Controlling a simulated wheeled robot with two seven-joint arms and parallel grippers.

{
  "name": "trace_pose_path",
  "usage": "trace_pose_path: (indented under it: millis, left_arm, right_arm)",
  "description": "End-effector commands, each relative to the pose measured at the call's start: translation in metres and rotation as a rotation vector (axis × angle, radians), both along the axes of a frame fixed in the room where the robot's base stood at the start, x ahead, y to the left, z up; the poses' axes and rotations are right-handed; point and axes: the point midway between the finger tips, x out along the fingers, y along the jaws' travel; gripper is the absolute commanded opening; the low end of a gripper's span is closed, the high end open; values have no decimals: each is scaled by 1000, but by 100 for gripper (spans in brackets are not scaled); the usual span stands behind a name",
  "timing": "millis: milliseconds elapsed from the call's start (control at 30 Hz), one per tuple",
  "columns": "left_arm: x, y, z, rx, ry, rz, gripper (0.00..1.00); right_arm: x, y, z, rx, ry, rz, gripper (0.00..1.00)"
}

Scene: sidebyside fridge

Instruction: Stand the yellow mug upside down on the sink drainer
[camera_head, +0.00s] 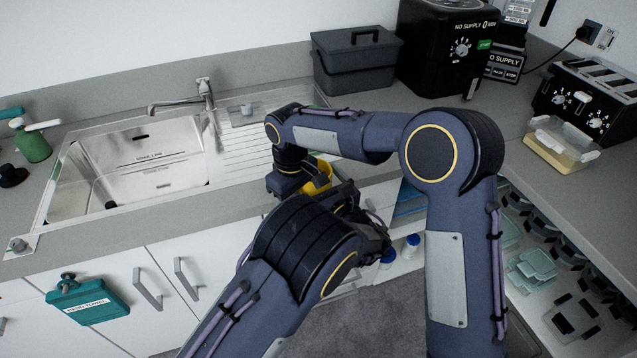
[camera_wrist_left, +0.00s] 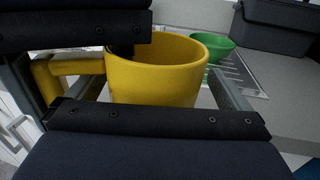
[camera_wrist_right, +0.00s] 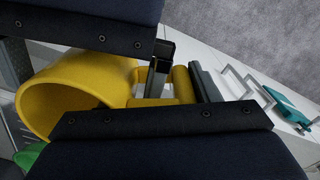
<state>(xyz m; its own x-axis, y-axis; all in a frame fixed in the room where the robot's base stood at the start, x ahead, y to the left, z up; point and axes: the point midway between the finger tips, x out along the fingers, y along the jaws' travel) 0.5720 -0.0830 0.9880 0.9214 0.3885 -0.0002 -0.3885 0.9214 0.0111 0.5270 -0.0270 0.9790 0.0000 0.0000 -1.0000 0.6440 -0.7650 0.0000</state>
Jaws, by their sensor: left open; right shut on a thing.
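The yellow mug (camera_head: 318,176) is held in front of the counter edge near the drainer (camera_head: 245,140), partly hidden by my arms. My right gripper (camera_wrist_right: 180,84) is shut on the mug's handle; the mug (camera_wrist_right: 80,95) shows on its side in the right wrist view, mouth to the left. In the left wrist view the mug (camera_wrist_left: 155,80) has its mouth up and its handle to the left. My left gripper (camera_wrist_left: 148,95) is open, with its fingers on either side of the mug. The drainer is the ribbed area right of the sink basin.
A green cup (camera_wrist_left: 217,48) is by the drainer, behind the mug. The sink basin (camera_head: 135,165) and tap (camera_head: 205,92) lie to the left. A dark lidded box (camera_head: 355,65) stands at the back. Below are cabinet handles (camera_head: 187,278) and a hanging teal thing (camera_head: 88,303).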

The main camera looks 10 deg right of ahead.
Motion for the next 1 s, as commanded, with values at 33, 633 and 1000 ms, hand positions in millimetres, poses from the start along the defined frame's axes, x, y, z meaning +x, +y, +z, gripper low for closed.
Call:
trace_pose_path:
  millis: [33,633,1000]
  left_arm:
    - [0,0,0,0,0,0,100]
    - [0,-2,1,-2,-2,-5,44]
    - [0,-1,1,-1,-2,-1,44]
  right_arm:
    - [0,0,1,0,-1,0,15]
    - [-1,3,1,4,0,4,75]
    - [0,1,3,1,-2,1,81]
